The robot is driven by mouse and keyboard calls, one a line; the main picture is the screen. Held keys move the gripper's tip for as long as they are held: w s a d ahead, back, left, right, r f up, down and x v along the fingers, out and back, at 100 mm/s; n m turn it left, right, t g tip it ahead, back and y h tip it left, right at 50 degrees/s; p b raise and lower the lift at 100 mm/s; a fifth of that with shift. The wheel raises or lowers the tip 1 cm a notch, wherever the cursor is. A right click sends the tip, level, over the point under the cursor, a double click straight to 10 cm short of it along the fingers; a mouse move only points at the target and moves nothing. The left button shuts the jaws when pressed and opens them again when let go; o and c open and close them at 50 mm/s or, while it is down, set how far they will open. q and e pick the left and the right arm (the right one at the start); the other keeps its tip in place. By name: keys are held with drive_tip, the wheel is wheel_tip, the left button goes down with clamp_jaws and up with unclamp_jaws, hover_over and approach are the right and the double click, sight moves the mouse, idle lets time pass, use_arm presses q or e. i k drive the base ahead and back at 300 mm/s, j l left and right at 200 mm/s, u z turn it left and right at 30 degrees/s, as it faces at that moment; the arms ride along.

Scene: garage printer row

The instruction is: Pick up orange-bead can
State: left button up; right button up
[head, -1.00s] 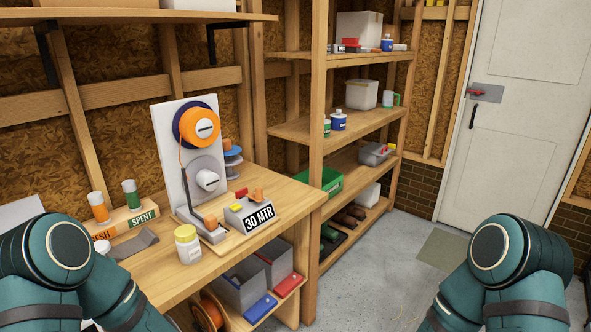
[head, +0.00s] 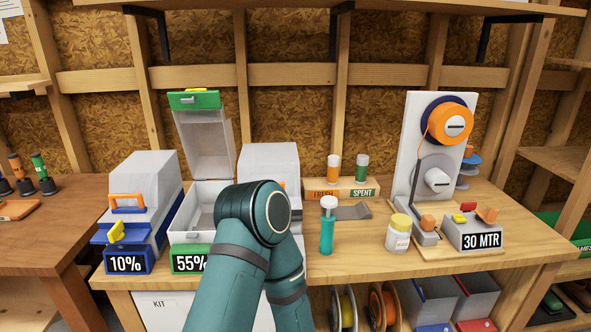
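The orange-bead can (head: 334,168) is a small cylinder with an orange body and a pale top band. It stands upright at the back of the workbench on a wooden block whose front label reads FRESH; the label is partly covered. A similar green can (head: 361,169) stands beside it at the SPENT label. My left arm rises in front of the bench, left of the cans, with its elbow in front of the boxes. Neither gripper is in view, and no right arm shows.
A box labelled 55% (head: 190,263) has its lid raised; a 10% box (head: 126,262) stands left of it. A spool stand (head: 412,140) is right. Bare bench (head: 360,257) lies in front.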

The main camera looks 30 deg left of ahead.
sight(334, 161)
drive_tip(key=u, duration=0.8)
drive_tip(key=i+l+z, duration=0.2)
drive_tip(key=k+l, duration=0.05)
drive_tip(key=k, duration=0.05)
